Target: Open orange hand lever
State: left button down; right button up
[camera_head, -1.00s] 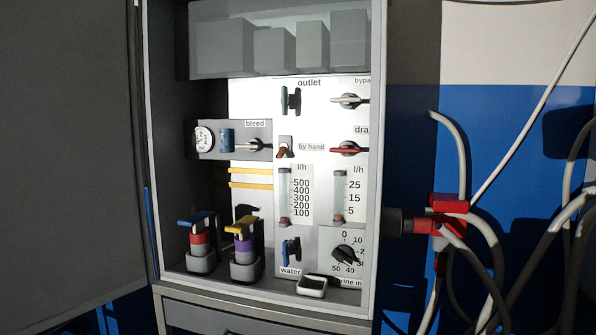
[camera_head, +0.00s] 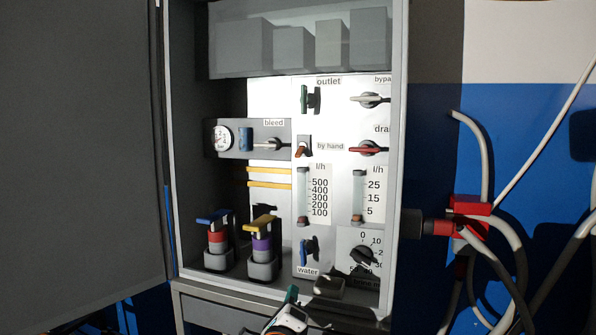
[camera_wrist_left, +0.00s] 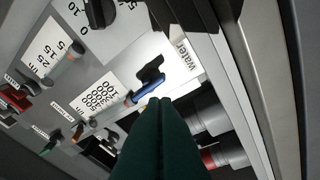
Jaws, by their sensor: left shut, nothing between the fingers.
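The orange hand lever (camera_head: 302,150) is a small brownish-orange handle on a dark mount, beside the "by hand" label on the white panel in the head view. It tilts down. My right gripper is out of view.
Above the lever is the green outlet handle (camera_head: 304,99); left of it is the bleed gauge block (camera_head: 247,139). Two flow meters (camera_head: 303,195) sit below. The cabinet door (camera_head: 80,150) stands open at left.

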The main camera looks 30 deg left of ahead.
aim_at(298, 170)
pick_arm(q)
jog(key=w+a+r+m+t+h, duration=0.1)
jog(key=r+m+t, duration=0.2)
jog(key=r+m, duration=0.3)
jog(key=w+a+r+m+t+h, duration=0.1)
jog(key=w+a+r+m+t, duration=0.1)
jog(key=r+m, duration=0.5)
notch_tip(298, 170, up, 6)
jog(key=shift+a+r+t, duration=0.25)
jog(key=shift+a+t, duration=0.05)
jog(key=shift+t, duration=0.5)
jog(key=shift+w, duration=0.15)
jog(key=p+x, duration=0.2)
jog(key=x, duration=0.6)
jog(key=shift+w+a+r, duration=0.1)
jog(key=shift+w+r, duration=0.1)
jog(key=shift+w, duration=0.05)
jog(key=shift+w+a+r, duration=0.1)
jog(key=shift+w+r, duration=0.25)
jog(key=shift+w, duration=0.15)
